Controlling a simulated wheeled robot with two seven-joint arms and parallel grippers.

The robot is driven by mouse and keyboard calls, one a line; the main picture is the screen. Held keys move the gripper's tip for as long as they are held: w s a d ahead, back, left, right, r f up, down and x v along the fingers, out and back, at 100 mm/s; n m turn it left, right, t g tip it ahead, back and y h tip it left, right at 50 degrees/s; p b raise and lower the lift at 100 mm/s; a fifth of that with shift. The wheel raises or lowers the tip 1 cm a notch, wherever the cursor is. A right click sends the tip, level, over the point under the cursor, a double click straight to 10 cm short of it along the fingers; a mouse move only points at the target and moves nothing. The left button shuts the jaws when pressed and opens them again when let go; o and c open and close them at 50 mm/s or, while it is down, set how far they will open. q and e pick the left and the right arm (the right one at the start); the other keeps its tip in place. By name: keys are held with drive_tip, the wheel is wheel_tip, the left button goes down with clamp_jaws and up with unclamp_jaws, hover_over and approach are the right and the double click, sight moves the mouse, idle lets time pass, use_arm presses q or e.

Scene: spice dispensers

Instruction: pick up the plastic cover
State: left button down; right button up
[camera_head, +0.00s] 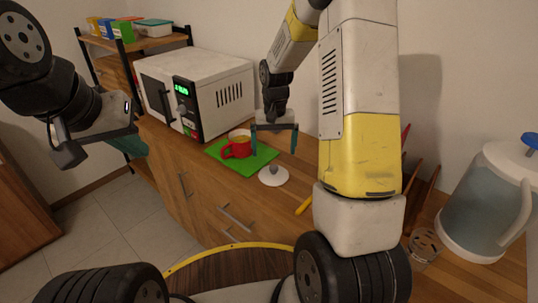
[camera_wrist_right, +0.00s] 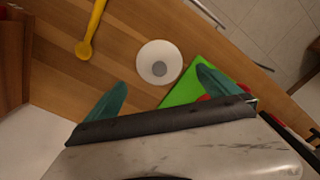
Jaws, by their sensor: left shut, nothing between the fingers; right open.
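The plastic cover is a white round lid (camera_head: 272,176) with a grey knob. It lies on the wooden counter beside the green mat (camera_head: 260,158). It also shows in the right wrist view (camera_wrist_right: 159,58), between and beyond the fingertips. My right gripper (camera_head: 274,151) is open and empty above the cover, its teal fingers pointing down and apart from it. In the wrist view the right gripper (camera_wrist_right: 161,78) spreads wider than the cover. My left gripper (camera_head: 133,146) is shut and empty at the left, away from the counter top.
A red mug (camera_head: 238,150) stands on the green mat near the cover. A white microwave (camera_head: 215,85) stands behind it. A yellow spoon (camera_wrist_right: 88,40) lies on the counter. A clear pitcher (camera_head: 487,205) stands at the right. A shelf (camera_head: 150,42) holds several containers.

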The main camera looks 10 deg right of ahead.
sight(274, 166)
drive_tip(key=shift+w+d+f, duration=0.1)
drive_tip(key=shift+w+f, duration=0.15)
drive_tip(key=shift+f, duration=0.3)
drive_tip(key=shift+w+d+f, duration=0.1)
drive_tip(key=shift+w+f, duration=0.15)
drive_tip(key=shift+f, duration=0.3)
wheel_tip(274, 166, down, 7)
drive_tip(key=shift+f, duration=0.15)
